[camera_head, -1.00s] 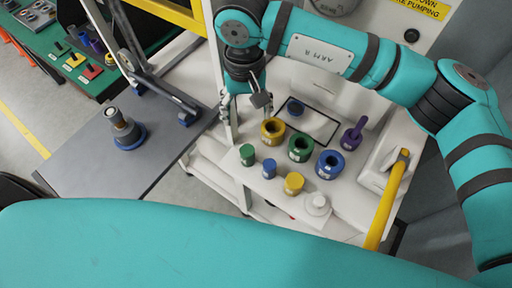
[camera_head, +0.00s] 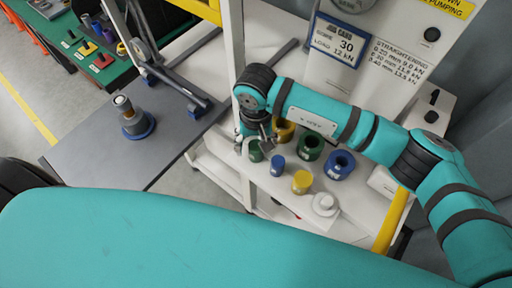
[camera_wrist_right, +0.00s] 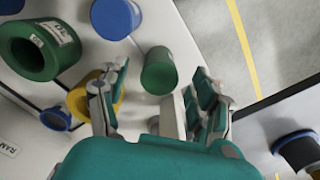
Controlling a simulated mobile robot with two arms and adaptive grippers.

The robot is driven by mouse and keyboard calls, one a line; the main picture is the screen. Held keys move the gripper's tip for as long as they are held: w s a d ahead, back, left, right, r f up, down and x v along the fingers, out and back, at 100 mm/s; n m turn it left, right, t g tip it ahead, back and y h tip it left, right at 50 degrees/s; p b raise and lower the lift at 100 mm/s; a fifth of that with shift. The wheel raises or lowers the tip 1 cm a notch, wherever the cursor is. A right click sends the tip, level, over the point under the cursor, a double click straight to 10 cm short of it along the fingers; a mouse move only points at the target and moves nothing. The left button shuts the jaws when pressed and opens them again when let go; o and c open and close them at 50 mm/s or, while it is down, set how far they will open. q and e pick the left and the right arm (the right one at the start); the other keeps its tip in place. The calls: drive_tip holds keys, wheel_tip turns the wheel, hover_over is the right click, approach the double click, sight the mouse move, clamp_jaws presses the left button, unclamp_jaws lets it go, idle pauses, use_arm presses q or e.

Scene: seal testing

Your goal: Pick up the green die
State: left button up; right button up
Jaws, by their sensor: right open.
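The small green cylinder (camera_head: 255,151) stands on the white table, partly hidden by my right gripper (camera_head: 254,141) in the head view. In the right wrist view the green cylinder (camera_wrist_right: 159,76) shows between and beyond the open fingers. No contact shows. A larger green ring (camera_head: 311,146) with a central hole stands to its right and also shows in the right wrist view (camera_wrist_right: 50,62). The frames do not label either one as the die. My right gripper is open and empty. My left gripper is out of view.
A blue cylinder (camera_head: 278,165), a yellow cylinder (camera_head: 302,182), a yellow ring (camera_head: 285,132), a blue ring (camera_head: 340,165) and a white stepped piece (camera_head: 325,204) stand close by. A grey table (camera_head: 90,165) lies to the left, past a white upright post.

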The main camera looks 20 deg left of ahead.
drive_tip(key=shift+f, duration=0.55)
clamp_jaws()
